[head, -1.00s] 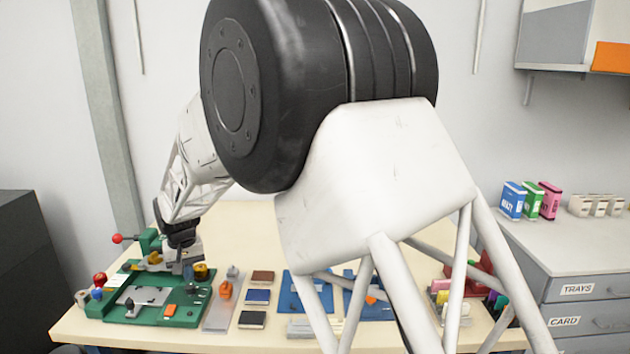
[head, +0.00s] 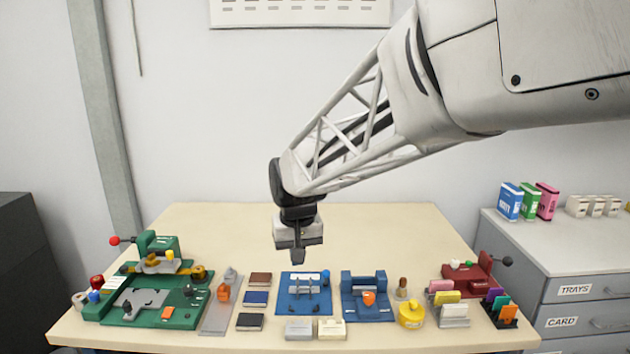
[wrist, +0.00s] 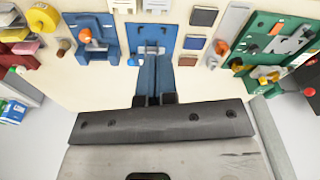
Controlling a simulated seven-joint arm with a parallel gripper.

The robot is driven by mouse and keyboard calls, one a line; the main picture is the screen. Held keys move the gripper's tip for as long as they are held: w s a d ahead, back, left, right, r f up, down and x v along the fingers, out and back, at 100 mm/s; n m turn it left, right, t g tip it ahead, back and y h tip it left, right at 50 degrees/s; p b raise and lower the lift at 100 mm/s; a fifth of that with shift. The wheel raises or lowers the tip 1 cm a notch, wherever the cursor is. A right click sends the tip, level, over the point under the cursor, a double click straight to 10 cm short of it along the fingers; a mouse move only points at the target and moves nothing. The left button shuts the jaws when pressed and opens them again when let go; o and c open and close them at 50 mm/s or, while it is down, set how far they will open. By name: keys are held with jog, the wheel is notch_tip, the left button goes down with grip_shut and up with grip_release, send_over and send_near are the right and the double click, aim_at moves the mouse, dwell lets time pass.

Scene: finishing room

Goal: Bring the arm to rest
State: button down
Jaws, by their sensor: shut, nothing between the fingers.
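My gripper (head: 298,260) hangs pointing down above the middle of the table, behind and above the blue plate with metal fittings (head: 304,300). Its fingers are shut with nothing between them. In the wrist view the closed fingers (wrist: 154,62) reach toward that blue plate, which partly shows beyond their tips. The fingertips look apart from everything on the table.
The table (head: 400,230) is bare at the back. Along its front stand a green fixture (head: 190,312), several small dark blocks, a blue stand with an orange knob (head: 368,310), a yellow round container (head: 411,316) and a red device (head: 480,275). Drawers (head: 585,290) stand right.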

jog(key=s+d+m, duration=0.1)
jog(key=s+d, duration=1)
jog(key=s, duration=0.2)
jog(key=s+d+f+m+t, duration=0.1)
jog(key=s+d+m, duration=0.1)
jog(key=s+d, duration=0.9)
jog(key=s, duration=0.3)
jog(key=shift+s+d+f+h, duration=0.15)
jog(key=shift+s+h, duration=0.05)
jog(key=shift+h, duration=0.1)
dwell(0.8)
